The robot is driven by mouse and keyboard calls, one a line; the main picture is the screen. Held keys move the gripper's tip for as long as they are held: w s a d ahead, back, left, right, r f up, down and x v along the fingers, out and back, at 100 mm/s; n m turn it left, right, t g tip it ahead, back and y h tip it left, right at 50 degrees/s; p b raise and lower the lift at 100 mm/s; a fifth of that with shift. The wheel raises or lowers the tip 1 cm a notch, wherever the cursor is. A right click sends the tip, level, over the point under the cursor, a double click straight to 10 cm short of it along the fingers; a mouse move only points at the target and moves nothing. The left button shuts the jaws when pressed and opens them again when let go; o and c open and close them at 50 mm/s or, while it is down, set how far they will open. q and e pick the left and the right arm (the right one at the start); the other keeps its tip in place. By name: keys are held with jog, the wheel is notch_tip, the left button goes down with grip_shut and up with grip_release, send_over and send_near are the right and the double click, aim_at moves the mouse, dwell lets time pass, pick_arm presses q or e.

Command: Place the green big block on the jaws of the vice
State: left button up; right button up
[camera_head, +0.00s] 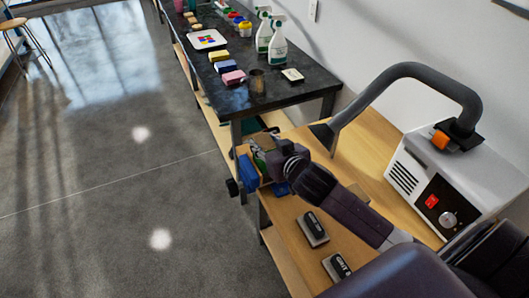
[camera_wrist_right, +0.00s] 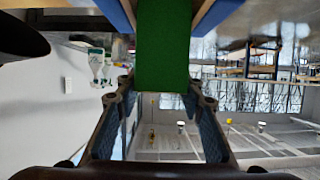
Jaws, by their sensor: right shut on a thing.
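The green big block (camera_wrist_right: 163,45) is held between the fingers of my right gripper (camera_wrist_right: 158,88) in the right wrist view. In the head view my right gripper (camera_head: 268,151) is over the blue vice (camera_head: 248,174) at the workbench's left edge, and only a sliver of green shows beside the fingers. In the wrist view blue vice parts (camera_wrist_right: 213,16) with wood-coloured inner faces flank the block's far end on both sides. I cannot tell whether the block touches the jaws. My left gripper is not in view.
The wooden workbench (camera_head: 290,235) carries two dark-topped blocks (camera_head: 313,228) and a white machine (camera_head: 445,180) with a curved grey hose. Behind it, a dark table (camera_head: 290,92) holds spray bottles (camera_head: 277,50), a white tray (camera_head: 208,40) and coloured blocks.

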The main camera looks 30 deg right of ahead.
jog(key=shift+f, duration=1.9)
jog(key=o, duration=1.4)
jog(key=shift+f, duration=0.1)
jog(key=shift+b+v, duration=0.7)
jog(key=shift+v, duration=5.4)
